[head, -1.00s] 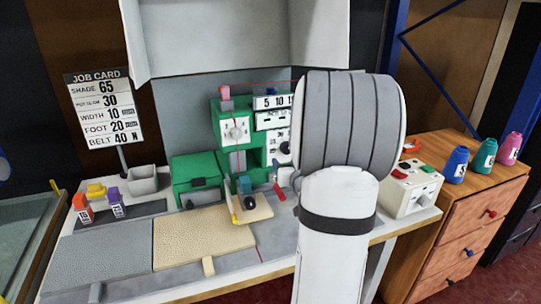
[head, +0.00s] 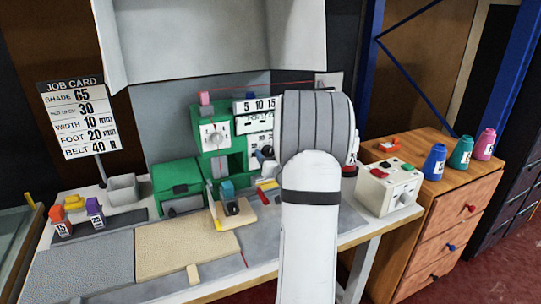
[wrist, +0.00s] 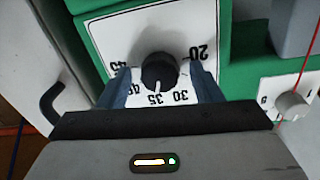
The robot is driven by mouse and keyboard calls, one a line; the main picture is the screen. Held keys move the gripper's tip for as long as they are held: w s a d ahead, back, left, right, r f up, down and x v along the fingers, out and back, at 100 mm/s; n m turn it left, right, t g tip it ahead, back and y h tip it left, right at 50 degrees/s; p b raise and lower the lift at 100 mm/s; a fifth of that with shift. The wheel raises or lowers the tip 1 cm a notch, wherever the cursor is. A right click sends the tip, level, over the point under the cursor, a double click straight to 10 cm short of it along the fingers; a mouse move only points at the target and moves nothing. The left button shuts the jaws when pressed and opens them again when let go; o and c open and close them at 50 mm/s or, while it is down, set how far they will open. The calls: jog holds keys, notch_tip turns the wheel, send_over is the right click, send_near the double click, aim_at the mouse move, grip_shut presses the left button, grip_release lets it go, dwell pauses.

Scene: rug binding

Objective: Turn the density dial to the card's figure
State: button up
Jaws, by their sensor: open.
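The black density dial (wrist: 158,72) fills the middle of the wrist view, on a white scale plate (wrist: 120,45) set in a green machine front. Its white mark points down at about 35, with 40 to the left and 30 to the right. My gripper (wrist: 160,80) is open, one blue-grey finger on each side of the dial; I cannot tell if they touch it. In the head view my arm hides most of the gripper. The job card (head: 77,120) stands upright at left; its second line reads 30, with a label too small to read surely.
A white control box (head: 388,188) sits right of my arm.

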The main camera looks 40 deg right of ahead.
jog(key=c, duration=1)
jog(key=shift+f+n+b, duration=0.15)
jog(key=shift+n+b, duration=0.15)
jog(key=shift+b, duration=0.3)
jog(key=shift+f+n+b, duration=0.15)
jog(key=shift+n+b, duration=0.35)
jog(key=shift+b, duration=0.5)
jog(key=n+b, duration=0.2)
jog(key=b, duration=0.1)
jog(key=shift+b, duration=0.4)
jog(key=n+b, duration=0.2)
jog(key=b, duration=0.1)
jog(key=shift+n+b, duration=1.05)
jog(key=shift+n, duration=0.05)
jog(key=shift+r, duration=0.25)
